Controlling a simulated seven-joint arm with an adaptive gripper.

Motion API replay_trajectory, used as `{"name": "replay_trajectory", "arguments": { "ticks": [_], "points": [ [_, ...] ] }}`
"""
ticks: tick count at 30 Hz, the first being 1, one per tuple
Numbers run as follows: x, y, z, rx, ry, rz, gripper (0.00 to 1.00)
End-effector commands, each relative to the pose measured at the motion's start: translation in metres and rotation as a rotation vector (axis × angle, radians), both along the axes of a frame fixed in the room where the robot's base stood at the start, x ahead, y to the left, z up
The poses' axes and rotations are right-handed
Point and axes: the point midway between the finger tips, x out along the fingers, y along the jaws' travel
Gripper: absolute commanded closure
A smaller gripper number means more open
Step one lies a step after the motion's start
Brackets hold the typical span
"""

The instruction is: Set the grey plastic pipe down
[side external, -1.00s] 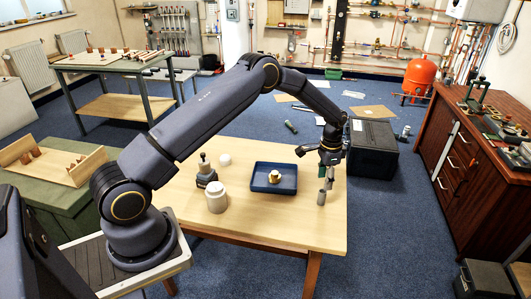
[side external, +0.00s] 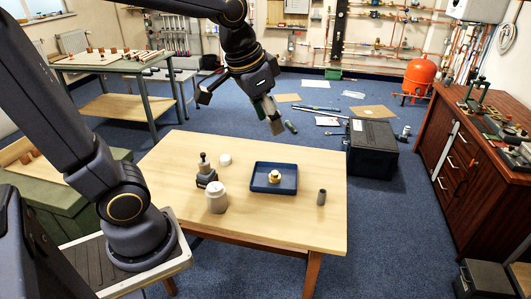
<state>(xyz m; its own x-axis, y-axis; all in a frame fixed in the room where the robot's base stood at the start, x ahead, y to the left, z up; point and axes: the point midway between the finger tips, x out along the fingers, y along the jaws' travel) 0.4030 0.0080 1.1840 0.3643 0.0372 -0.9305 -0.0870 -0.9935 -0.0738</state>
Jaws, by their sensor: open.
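The grey plastic pipe (side external: 321,197) is a short dark grey cylinder. It stands upright on the wooden table (side external: 235,235) near the right edge, to the right of the blue tray (side external: 259,188). My gripper (side external: 270,115) is open and empty. It is raised well above the far side of the table, up and to the left of the pipe and clear of it. Part of the gripper's fingers is hard to make out at this angle.
A brass-coloured fitting (side external: 274,176) sits in the tray. A white jar (side external: 216,197), a dark device with a knob (side external: 206,172) and a small white disc (side external: 225,159) stand to its left. The table between tray and pipe is clear. A black case (side external: 372,148) is on the floor.

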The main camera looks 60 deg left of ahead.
Motion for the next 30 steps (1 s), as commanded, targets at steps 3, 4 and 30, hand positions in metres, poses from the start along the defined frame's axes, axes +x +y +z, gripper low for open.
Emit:
{"name": "replay_trajectory", "arguments": {
  "ticks": [3,4,30],
  "points": [
    [-0.049,-0.004,-0.001,-0.034,-0.064,0.04,0.48],
    [-0.058,-0.005,-0.003,-0.042,-0.076,0.048,0.48],
    [-0.092,-0.009,-0.016,-0.08,-0.12,0.083,0.48]
  ]
}}
